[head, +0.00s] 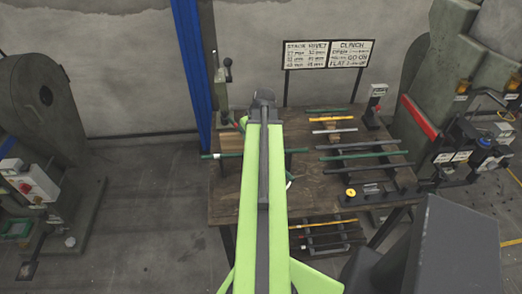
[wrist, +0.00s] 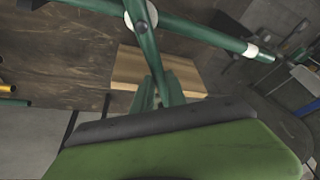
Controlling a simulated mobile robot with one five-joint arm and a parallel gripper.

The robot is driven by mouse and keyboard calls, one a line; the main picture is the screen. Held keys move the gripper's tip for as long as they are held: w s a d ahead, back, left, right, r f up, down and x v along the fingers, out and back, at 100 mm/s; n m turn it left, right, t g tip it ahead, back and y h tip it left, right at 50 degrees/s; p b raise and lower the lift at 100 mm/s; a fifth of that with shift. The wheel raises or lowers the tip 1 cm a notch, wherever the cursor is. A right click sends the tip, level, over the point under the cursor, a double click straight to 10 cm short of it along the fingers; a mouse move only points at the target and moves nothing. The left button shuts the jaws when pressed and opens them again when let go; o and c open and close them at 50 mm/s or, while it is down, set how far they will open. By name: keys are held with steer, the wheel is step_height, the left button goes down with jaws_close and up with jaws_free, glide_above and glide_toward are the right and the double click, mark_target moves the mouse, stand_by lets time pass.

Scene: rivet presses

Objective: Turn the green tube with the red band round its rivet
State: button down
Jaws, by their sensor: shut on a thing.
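Two green tubes cross at a round pale rivet (wrist: 141,18) in the wrist view. One green tube (wrist: 205,35) runs right to a white band (wrist: 250,50). The other green tube (wrist: 153,58) runs down from the rivet to my gripper (wrist: 165,108), which is shut on it. The grip itself is mostly hidden by the dark-edged green jaw. In the head view, a long green tube (head: 226,155) passes behind my arm, which hides the gripper and rivet. I cannot make out a red band clearly in either view.
A pale wood block (wrist: 128,70) lies under the tubes. The wooden table (head: 240,205) carries several other tubes (head: 365,155) at right. A blue post (head: 190,70) stands behind its left side, and presses stand left (head: 50,125) and right (head: 445,80).

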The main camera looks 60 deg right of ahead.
stand_by(0.3)
steer(key=shift+s+d+m+h, duration=0.35)
steer(key=shift+d+m, duration=0.25)
steer(key=shift+m, duration=0.4)
steer(key=shift+s+d+m+g+h, duration=0.4)
steer(key=shift+d+m, duration=0.1)
steer(key=shift+m, duration=0.4)
steer(key=c, duration=1.3)
jaws_free()
steer(key=shift+r, duration=0.1)
